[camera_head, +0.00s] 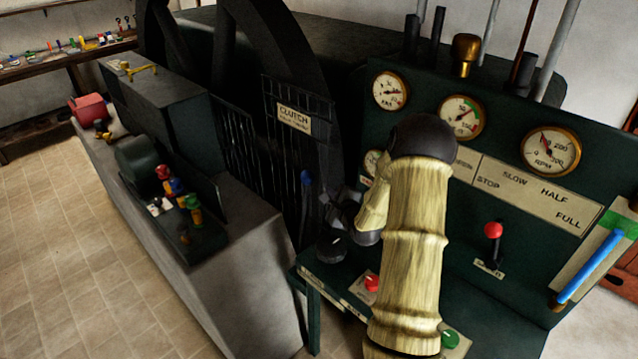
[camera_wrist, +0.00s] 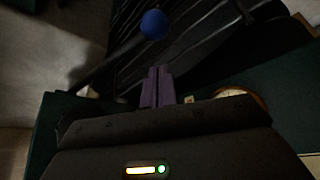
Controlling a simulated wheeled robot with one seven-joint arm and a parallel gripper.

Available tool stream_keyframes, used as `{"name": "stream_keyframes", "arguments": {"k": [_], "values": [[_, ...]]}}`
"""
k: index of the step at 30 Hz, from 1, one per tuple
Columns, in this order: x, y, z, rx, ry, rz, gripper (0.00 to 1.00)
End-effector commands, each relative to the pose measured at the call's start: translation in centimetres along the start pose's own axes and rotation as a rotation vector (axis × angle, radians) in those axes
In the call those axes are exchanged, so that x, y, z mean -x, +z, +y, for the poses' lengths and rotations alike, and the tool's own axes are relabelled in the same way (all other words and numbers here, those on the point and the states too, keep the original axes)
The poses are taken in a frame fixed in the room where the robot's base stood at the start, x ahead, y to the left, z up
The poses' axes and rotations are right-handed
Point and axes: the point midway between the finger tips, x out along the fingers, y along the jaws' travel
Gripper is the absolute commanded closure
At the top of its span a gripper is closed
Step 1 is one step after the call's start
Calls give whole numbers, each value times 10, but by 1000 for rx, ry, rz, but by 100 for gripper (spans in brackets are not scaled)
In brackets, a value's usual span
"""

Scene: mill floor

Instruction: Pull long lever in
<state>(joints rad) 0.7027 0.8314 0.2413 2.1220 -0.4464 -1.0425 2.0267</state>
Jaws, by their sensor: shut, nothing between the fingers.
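A long dark lever with a blue ball knob (camera_head: 306,178) stands by the black guard below the CLUTCH sign. In the wrist view its blue knob (camera_wrist: 154,24) is just beyond my fingertips, with the dark shaft running down to the left. My gripper (camera_wrist: 157,72) is shut and empty, its purple fingers together and pointing toward the knob, apart from it in the picture. In the head view my dark wrist is to the right of the lever, and my pale arm hides part of the panel. I cannot make out the fingertips there.
A grey plinth (camera_head: 240,270) with small figures stands left. The tiled floor (camera_head: 60,250) at far left is clear.

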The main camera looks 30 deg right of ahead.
Motion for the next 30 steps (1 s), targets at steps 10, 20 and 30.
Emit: {"name": "stream_keyframes", "arguments": {"k": [10, 20, 30], "values": [[-38, 4, 0, 1, 4, -4, 100], [-83, 2, 0, 3, 2, -2, 100], [-99, 1, 1, 1, 3, -1, 100]]}}
